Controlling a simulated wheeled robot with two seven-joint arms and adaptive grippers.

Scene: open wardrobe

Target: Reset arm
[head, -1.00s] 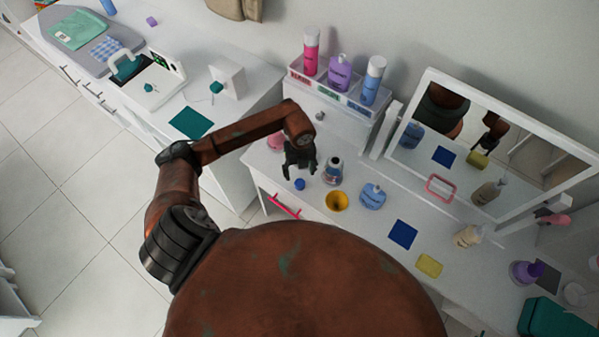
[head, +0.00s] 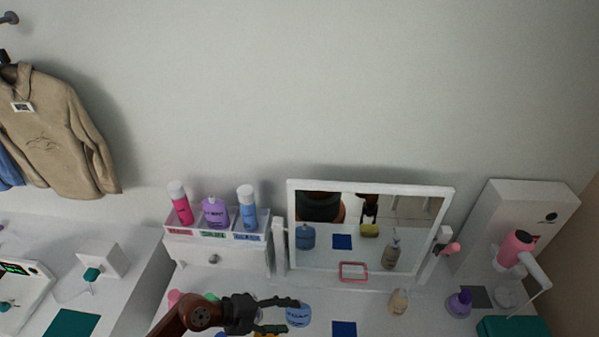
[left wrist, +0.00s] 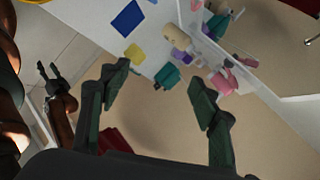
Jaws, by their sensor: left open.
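My left gripper (head: 290,316) is at the bottom of the head view, over the white vanity table in front of the mirror. Its two dark fingers are spread apart. A blue bottle (head: 298,314) shows between or just behind the fingers; I cannot tell whether they touch it.
A white-framed mirror (head: 370,277) stands on the table. A rack (head: 217,238) with three bottles stands at its left. A blue pad (head: 344,329), pump bottle (head: 398,301), purple bottle (head: 460,303) and teal box (head: 513,327) lie rightward.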

